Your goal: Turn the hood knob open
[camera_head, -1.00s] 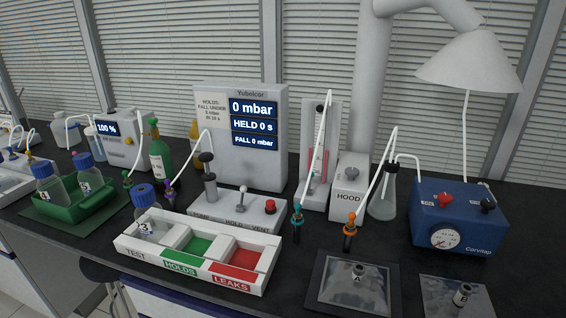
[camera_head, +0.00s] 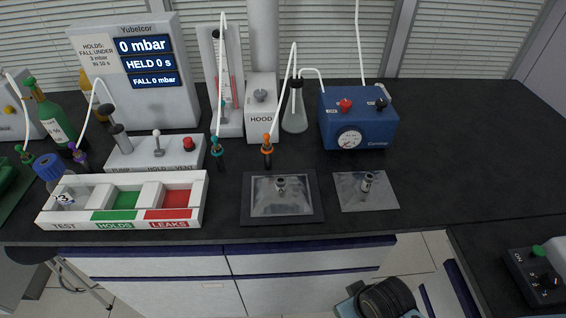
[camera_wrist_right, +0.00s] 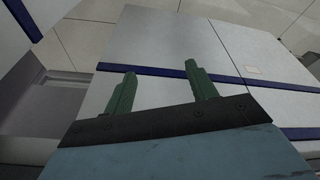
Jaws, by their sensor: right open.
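The white hood box (camera_head: 262,125), labelled HOOD, stands at the back of the bench, left of the blue pump unit, in the head view. The grey hood knob (camera_head: 261,96) sits on its sloped top; its exact angle is too small to tell. In the right wrist view my right gripper (camera_wrist_right: 160,70) has two green fingers spread apart with nothing between them. It points towards white cabinet fronts with dark blue edges, away from the knob. My left gripper is in neither view.
A flask (camera_head: 294,112) stands between the hood box and the blue pump unit (camera_head: 357,121). Teal (camera_head: 217,150) and orange (camera_head: 267,150) hose fittings stand in front. A steel plate (camera_head: 367,190) lies near the front edge. The black benchtop (camera_head: 460,130) at right is clear.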

